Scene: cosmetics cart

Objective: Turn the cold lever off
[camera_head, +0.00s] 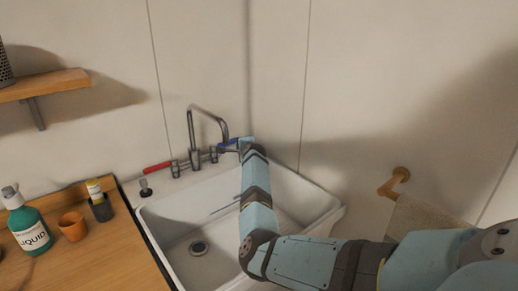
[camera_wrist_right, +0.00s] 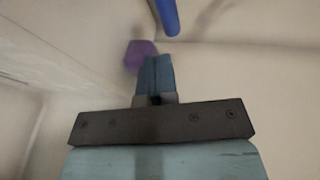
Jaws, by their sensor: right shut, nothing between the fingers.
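The silver faucet (camera_head: 194,128) stands at the back of the white sink, with a red lever (camera_head: 157,168) on its left side and the blue cold lever (camera_head: 226,144) on its right. My right arm reaches across the sink to the faucet's right side. My right gripper (camera_head: 246,142) is beside the blue lever's outer end, and whether they touch is unclear. In the right wrist view the gripper (camera_wrist_right: 157,64) is shut and empty, with the blue lever's end (camera_wrist_right: 166,16) just ahead of its tips. My left gripper is not in view.
The sink basin (camera_head: 173,212) lies below my arm, with thin blue streaks inside. A wooden counter at left holds a green bottle (camera_head: 31,232), an orange cup (camera_head: 73,227) and a dark holder (camera_head: 101,208). A wooden towel holder (camera_head: 393,184) is on the right wall. A blurred purple shape (camera_wrist_right: 140,55) is near my fingers.

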